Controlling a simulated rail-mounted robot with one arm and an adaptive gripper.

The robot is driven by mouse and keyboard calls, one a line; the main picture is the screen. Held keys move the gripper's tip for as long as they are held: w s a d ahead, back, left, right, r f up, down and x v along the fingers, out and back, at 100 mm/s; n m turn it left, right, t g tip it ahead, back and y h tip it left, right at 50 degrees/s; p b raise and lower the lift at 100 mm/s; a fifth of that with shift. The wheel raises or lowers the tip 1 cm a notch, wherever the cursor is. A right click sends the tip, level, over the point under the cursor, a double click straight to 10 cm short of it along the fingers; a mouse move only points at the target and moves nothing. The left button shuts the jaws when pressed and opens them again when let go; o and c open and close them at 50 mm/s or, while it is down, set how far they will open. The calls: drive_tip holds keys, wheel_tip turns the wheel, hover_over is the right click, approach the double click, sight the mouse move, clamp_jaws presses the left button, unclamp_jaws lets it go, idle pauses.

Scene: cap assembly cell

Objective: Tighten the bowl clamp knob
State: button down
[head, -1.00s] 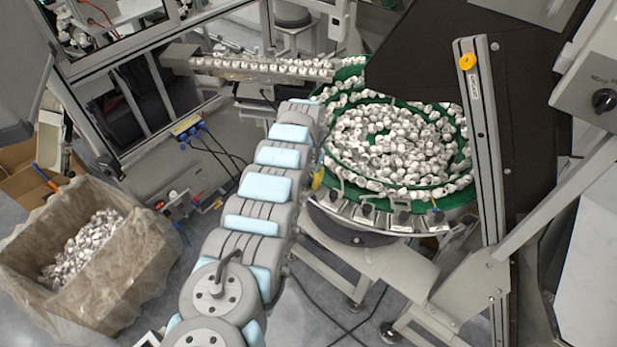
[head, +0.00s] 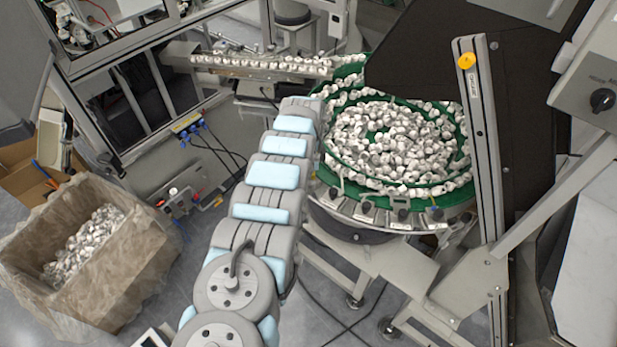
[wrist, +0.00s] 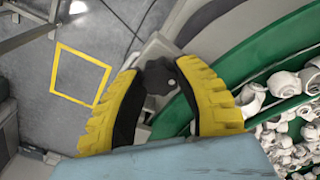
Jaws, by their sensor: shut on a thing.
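In the wrist view a dark lobed clamp knob (wrist: 160,78) sits on a light grey block at the rim of the green feeder bowl. My gripper (wrist: 158,70) has its two ribbed yellow fingers on either side of the knob and is shut on it. The near side of the knob is partly hidden between the fingers. In the head view the green bowl (head: 420,191) is full of white caps. My arm reaches along its left side and hides the gripper and the held knob there.
More dark clamp knobs (head: 403,215) line the bowl's front rim. A grey post (head: 482,150) with a yellow button stands right of the bowl. A cap-filled track (head: 262,66) runs behind. A lined box of caps (head: 120,265) stands on the floor at left.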

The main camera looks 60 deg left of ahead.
drive_tip(key=m+b, duration=0.1)
drive_tip(key=m, duration=0.5)
drive_tip(key=shift+f+m, duration=0.1)
drive_tip(key=shift+m, duration=0.2)
idle(0.4)
drive_tip(key=c, duration=0.7)
unclamp_jaws()
drive_tip(key=shift+o, duration=0.2)
wheel_tip(320, 180, up, 12)
idle(0.7)
